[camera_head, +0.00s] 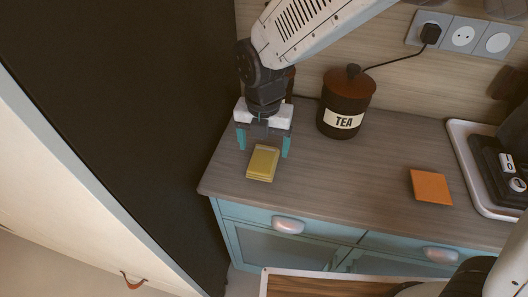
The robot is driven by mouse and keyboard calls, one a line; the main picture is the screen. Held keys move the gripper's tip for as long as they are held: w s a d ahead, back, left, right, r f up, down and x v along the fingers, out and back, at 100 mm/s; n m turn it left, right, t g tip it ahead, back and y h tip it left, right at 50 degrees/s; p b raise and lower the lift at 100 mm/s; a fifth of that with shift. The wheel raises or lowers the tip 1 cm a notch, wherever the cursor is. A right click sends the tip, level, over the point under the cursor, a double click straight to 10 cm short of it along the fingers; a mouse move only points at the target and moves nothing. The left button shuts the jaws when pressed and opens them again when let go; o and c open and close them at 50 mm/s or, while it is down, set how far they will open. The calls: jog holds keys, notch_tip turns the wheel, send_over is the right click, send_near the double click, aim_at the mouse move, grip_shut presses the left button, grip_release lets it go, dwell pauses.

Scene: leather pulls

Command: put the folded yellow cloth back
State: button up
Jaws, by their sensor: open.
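The folded yellow cloth (262,163) lies on the wooden counter (320,175) near its left end, close to the front edge. My gripper (263,150) points down over the cloth's far end. Its two teal fingers are apart, one to each side of the cloth, and they do not appear to press on it. I cannot tell exactly how high the fingertips are above the counter.
A dark tea canister (346,103) stands right of my gripper. An orange square (431,187) lies farther right, near a tray (477,172) with a dark appliance (499,170). Blue cabinet doors and drawers (258,215) are below. A tall dark panel (140,110) stands at the left.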

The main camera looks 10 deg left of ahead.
aim_at(264, 156)
notch_tip(264, 156, up, 8)
dwell(0.4)
jog(key=s+d+r+m, duration=0.2)
jog(key=d+r+m, duration=0.2)
jog(key=d+m, duration=0.55)
jog(key=s+d+r+m, duration=0.2)
jog(key=d+r+m, duration=0.1)
jog(key=d+m, duration=0.6)
jog(key=s+d+m+t, duration=0.1)
jog(key=s+d+m, duration=1)
jog(key=m, duration=0.5)
jog(key=shift+s+d, duration=0.4)
jog(key=shift+d, duration=0.35)
